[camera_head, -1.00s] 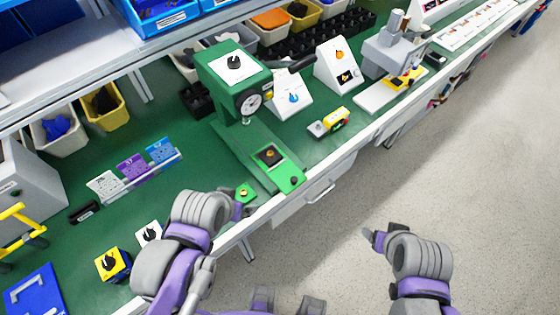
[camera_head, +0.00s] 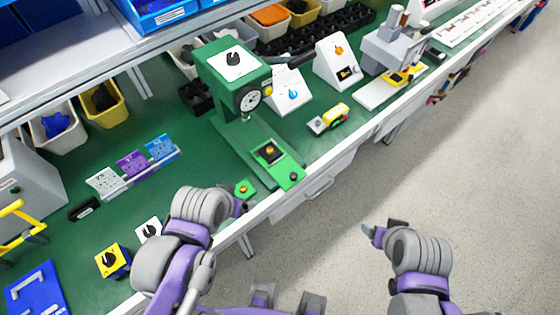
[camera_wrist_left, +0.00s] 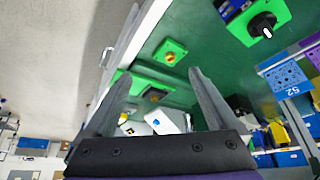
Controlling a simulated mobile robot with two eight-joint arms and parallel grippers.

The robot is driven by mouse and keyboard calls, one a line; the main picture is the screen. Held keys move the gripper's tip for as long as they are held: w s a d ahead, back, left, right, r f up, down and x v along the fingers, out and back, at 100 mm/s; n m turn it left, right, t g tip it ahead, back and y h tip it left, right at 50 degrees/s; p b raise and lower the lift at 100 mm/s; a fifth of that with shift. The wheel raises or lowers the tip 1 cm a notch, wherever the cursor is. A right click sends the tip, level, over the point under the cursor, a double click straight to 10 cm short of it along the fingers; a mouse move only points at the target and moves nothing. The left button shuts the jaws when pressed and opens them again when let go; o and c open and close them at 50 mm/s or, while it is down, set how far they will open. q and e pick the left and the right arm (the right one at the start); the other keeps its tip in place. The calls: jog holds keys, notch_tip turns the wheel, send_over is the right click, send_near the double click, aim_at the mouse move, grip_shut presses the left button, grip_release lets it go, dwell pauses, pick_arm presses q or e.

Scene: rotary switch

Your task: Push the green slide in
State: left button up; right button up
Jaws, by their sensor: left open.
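The bright green slide (camera_head: 277,162) sits on the base of the dark green press (camera_head: 235,80), with a dark square holding a knob and a small dark knob at its front end, which lies close to the bench's front edge. My left gripper (camera_head: 243,199) is to the left of the slide, near the bench edge, apart from it. In the left wrist view, its two fingers (camera_wrist_left: 160,75) are spread and empty, and the slide (camera_wrist_left: 151,84) shows beyond them. My right gripper (camera_head: 384,230) is out over the floor, with its fingers apart and empty.
A small green box (camera_head: 243,188) with a yellow and red knob lies right beside my left gripper. A yellow switch box (camera_head: 112,261) and a white one (camera_head: 149,231) stand to the left.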

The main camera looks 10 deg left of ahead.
pick_arm(q)
jog(key=shift+w+d+r, duration=0.15)
jog(key=shift+w, duration=0.1)
jog(key=shift+c, duration=1.2)
jog(key=w+d+r+g, duration=0.1)
jog(key=w, duration=0.1)
jog(key=w+d+m+g+b, duration=0.1)
jog(key=w+d, duration=0.1)
jog(key=w, duration=0.1)
jog(key=w+d+r+m+g+b, duration=0.1)
jog(key=w+d, duration=0.1)
jog(key=w, duration=0.1)
jog(key=shift+r, duration=0.35)
jog(key=shift+c, duration=1)
jog(key=m+g+b, duration=0.2)
jog(key=m, duration=0.1)
send_near(293, 175)
jog(key=f, duration=0.4)
jog(key=f+b, duration=0.1)
jog(key=f, duration=0.3)
jog(key=shift+w+d+f, duration=0.1)
jog(key=shift+w+f, duration=0.1)
jog(key=shift+f, duration=0.2)
grip_shut()
